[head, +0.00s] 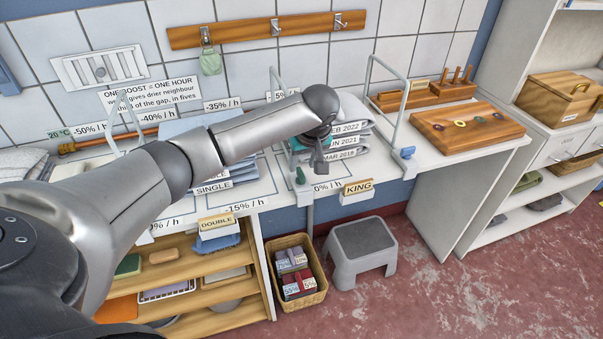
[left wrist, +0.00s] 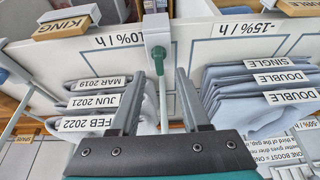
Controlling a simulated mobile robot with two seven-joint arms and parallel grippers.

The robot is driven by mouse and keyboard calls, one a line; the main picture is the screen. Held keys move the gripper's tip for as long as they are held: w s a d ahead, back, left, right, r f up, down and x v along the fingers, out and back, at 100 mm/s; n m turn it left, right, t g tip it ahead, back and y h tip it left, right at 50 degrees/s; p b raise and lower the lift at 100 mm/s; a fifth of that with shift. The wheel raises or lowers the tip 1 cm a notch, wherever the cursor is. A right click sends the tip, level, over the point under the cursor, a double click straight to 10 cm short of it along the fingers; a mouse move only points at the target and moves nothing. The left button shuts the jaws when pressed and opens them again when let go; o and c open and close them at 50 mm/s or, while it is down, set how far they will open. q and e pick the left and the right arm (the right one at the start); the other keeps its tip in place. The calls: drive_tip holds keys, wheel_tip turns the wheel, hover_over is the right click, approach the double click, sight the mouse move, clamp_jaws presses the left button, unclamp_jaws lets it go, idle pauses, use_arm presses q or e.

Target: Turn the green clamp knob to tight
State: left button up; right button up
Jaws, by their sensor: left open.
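The green clamp knob (head: 300,175) is a small green piece at the front edge of the white worktop, just left of my left gripper (head: 319,164) in the head view. In the left wrist view, the knob (left wrist: 159,54) shows against a white clamp block (left wrist: 157,34), with a pale rod running from there toward the camera. My left gripper (left wrist: 165,78) is open, its two dark fingers on either side of the rod, with the knob ahead of the fingertips. I see no contact with the knob. My right gripper is not in view.
Folded linen stacks lie on both sides: a dated stack (head: 345,138) and a labelled stack (left wrist: 262,88). A wire frame with a blue knob (head: 407,152) stands to the right. A grey step stool (head: 361,250) and a basket (head: 296,275) are on the floor below.

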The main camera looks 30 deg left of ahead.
sight(301, 172)
use_arm(q)
drive_tip(key=shift+b+x, duration=0.45)
drive_tip(key=shift+x, duration=1.85)
drive_tip(key=shift+d, duration=0.1)
clamp_jaws()
